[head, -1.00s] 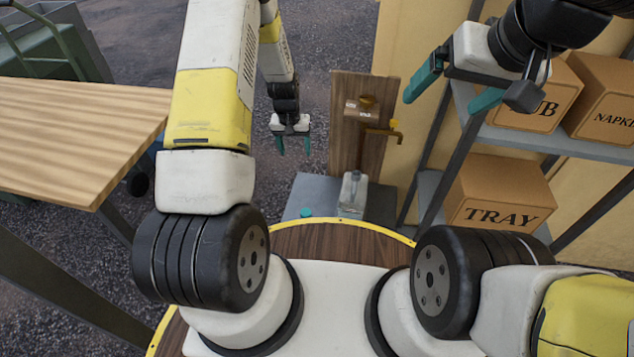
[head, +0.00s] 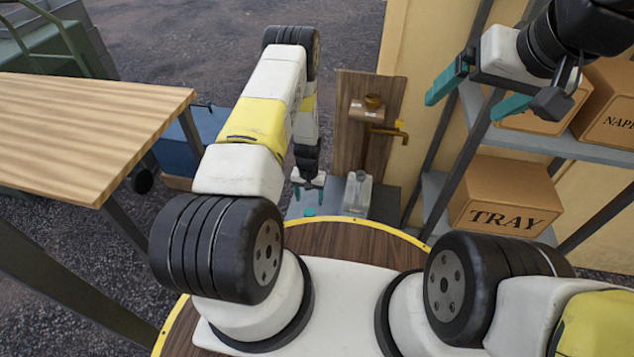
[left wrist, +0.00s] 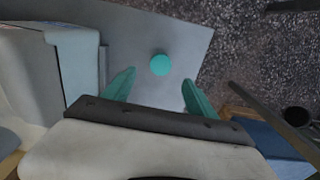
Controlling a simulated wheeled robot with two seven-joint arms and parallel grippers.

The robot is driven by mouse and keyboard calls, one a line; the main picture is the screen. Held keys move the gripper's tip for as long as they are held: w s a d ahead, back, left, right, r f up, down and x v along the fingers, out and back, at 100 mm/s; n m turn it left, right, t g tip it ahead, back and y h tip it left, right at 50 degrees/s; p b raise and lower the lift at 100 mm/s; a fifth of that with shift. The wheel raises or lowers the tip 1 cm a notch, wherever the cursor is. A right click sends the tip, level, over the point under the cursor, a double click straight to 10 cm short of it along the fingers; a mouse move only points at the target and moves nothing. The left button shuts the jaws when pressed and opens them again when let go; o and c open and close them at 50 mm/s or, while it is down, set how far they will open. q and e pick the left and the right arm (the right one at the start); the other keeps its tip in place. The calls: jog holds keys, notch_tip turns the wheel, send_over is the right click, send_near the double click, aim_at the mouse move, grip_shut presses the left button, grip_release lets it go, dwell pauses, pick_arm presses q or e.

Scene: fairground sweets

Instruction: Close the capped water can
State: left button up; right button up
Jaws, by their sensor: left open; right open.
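The clear water can (head: 357,194) stands upright on a grey slab (head: 386,203) beneath a tap in the head view. A round teal cap (head: 309,211) lies on the slab to the can's left, apart from it. In the left wrist view the cap (left wrist: 160,64) lies just beyond and between the fingertips. My left gripper (head: 308,184) is open and empty near the cap; its fingers (left wrist: 158,90) are spread in the wrist view. A pale boxy shape at the wrist view's left is probably the can. My right gripper (head: 478,95) is open and empty, raised before the shelves.
A wooden board (head: 350,120) with a brass tap (head: 390,132) rises behind the can. Shelves (head: 545,140) with cartons, including a TRAY carton (head: 507,195), stand at right. A wooden table (head: 80,125) is at left, with a blue box (head: 190,140) beyond it.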

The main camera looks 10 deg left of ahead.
aim_at(309, 211)
pick_arm(q)
jog(key=shift+f, duration=1.3)
jog(key=shift+a+f, duration=0.1)
jog(key=shift+f, duration=2.5)
jog(key=shift+c, duration=0.5)
jog(key=c, duration=1.3)
